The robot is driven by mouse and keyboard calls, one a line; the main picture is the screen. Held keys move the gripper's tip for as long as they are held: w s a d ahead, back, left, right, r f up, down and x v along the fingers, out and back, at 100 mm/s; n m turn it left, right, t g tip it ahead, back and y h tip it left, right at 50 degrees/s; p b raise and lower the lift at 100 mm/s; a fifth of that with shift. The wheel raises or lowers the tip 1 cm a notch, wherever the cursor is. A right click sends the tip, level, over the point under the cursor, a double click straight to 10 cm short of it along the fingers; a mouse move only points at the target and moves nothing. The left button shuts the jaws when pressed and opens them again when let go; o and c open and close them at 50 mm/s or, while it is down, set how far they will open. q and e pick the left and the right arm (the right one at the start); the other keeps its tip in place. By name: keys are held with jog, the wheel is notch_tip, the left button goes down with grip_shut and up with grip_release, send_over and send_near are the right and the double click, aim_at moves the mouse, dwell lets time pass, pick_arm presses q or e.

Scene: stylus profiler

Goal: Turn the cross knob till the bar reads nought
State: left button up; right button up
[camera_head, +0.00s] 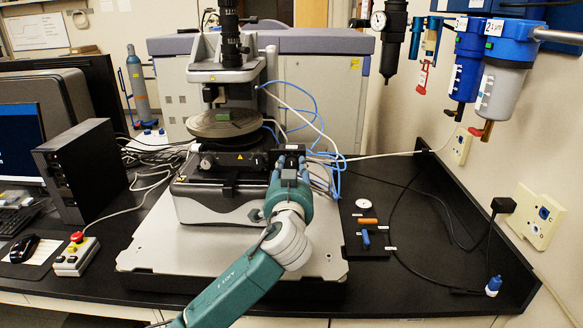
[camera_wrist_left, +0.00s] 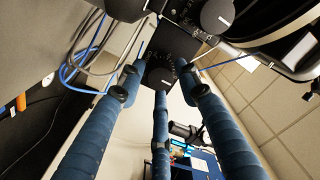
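The stylus profiler's stage unit, with a black front block (camera_head: 237,159), stands on a pale plate. My left gripper (camera_head: 290,165) is at the right end of this block, and its hand hides what lies behind it. In the left wrist view, its blue fingers (camera_wrist_left: 160,88) are spread, with a round black knob (camera_wrist_left: 161,73) bearing a white mark between and beyond their tips. I see no clear contact. A second dark knob (camera_wrist_left: 217,15) is farther up. I cannot tell which one is the cross knob. No bar reading is legible. My right gripper is out of view.
Blue and white hoses (camera_head: 318,130) loop right of the stage. A small black tray (camera_head: 367,240) with an orange-handled and a blue-handled item lies to the right. A control box with a red button (camera_head: 77,254) is at the left. The pale plate's front left (camera_head: 165,255) is clear.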

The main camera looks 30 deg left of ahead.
pick_arm(q)
grip_shut()
jog(key=m, duration=0.8)
jog(key=shift+m, duration=0.4)
jog(key=shift+o, duration=2.2)
grip_release()
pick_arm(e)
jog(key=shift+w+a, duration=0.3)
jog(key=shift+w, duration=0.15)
pick_arm(q)
jog(key=shift+s, duration=0.1)
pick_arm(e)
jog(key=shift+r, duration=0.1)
